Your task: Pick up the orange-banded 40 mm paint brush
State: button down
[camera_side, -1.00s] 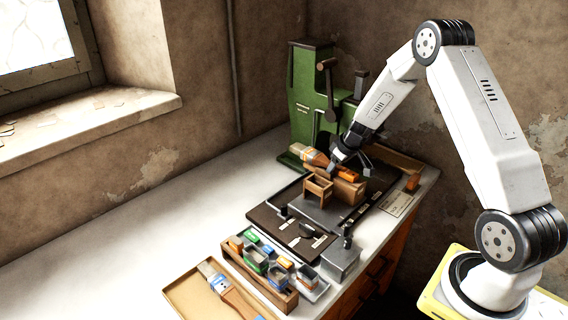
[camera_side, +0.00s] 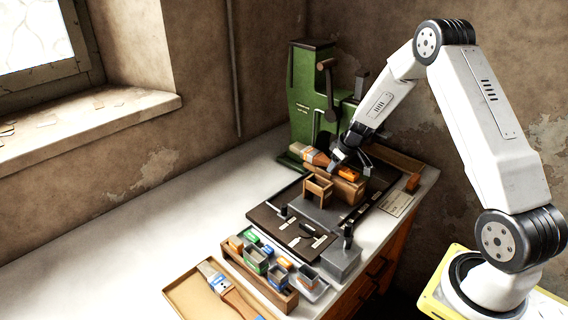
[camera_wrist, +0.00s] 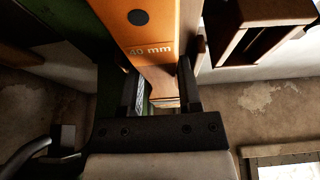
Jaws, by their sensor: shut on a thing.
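The orange-banded paint brush (camera_side: 316,157) lies slanted in the side view, bristles toward the green press and its orange end (camera_side: 349,173) above a wooden block. In the wrist view its orange part marked "40 mm" (camera_wrist: 158,35), with a dark round spot, stretches away from the jaws. My gripper (camera_side: 352,162) is around the brush between the bristles and the orange end, and shut on it. In the wrist view the two dark fingers of my gripper (camera_wrist: 160,85) flank the brush. Whether the brush touches the block below is hard to tell.
The green press (camera_side: 312,95) with its handwheel lever stands close behind. Another, blue-banded brush (camera_side: 221,286) lies in a tan tray at the front. The bench's left side is clear.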

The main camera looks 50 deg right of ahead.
jog(key=shift+r, duration=0.6)
notch_tip(320, 180, up, 2)
jog(key=s+a+r, duration=0.5)
jog(key=s+r, duration=0.5)
jog(key=s, duration=0.3)
jog(key=shift+a, duration=0.15)
jog(key=shift+w, duration=0.15)
